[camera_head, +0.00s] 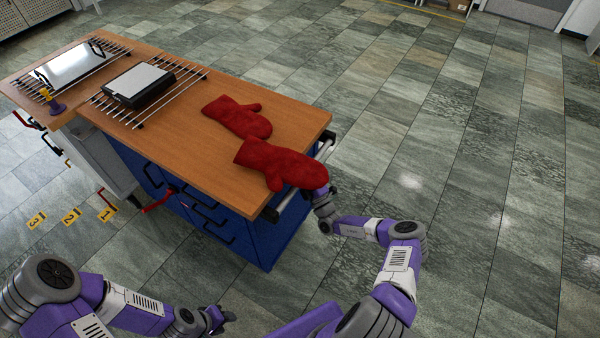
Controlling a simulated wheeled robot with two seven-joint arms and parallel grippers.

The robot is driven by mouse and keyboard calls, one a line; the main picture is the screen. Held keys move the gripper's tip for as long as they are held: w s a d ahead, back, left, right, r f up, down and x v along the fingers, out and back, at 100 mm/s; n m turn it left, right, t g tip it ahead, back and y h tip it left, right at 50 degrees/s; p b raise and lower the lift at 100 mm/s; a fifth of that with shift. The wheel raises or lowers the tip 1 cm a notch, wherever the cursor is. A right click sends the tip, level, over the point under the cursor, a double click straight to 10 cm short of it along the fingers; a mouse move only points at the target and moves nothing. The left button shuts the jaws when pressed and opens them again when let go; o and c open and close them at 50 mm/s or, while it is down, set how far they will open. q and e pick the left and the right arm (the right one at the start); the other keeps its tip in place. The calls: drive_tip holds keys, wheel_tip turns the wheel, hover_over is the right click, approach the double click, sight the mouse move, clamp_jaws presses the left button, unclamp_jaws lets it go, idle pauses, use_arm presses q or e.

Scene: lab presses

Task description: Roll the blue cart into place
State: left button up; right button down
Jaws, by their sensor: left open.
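The blue cart (275,243) stands left of centre, with a wooden top (185,130) and drawers with black handles on its near side. A bar handle (271,214) runs along its right end, partly covered by a red oven mitt (285,165). My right gripper (320,193) is at this handle, below the mitt's tip; its fingers are mostly hidden, so its grip is unclear. My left gripper (218,318) is open and empty, low over the floor in front of the cart, apart from it.
A second red mitt (238,117) and a black press (138,85) on a rack lie on the top. A grey unit (105,160) with another press (70,64) adjoins at left. Yellow numbered tags (72,215) show at left. The floor at right is clear.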

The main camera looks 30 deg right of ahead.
drive_tip(key=shift+w+a+r, duration=0.15)
drive_tip(key=shift+w+r, duration=0.1)
drive_tip(key=shift+r, duration=0.1)
drive_tip(key=c, duration=1.2)
unclamp_jaws()
drive_tip(key=o, duration=0.3)
drive_tip(key=shift+w, duration=0.15)
drive_tip(key=shift+a, duration=0.1)
drive_tip(key=shift+f, duration=0.15)
drive_tip(key=shift+h, duration=0.3)
drive_tip(key=v, duration=0.7)
drive_tip(key=shift+s+d+f+p, duration=0.2)
drive_tip(key=shift+s+d+p, duration=0.05)
drive_tip(key=shift+s+p, duration=0.1)
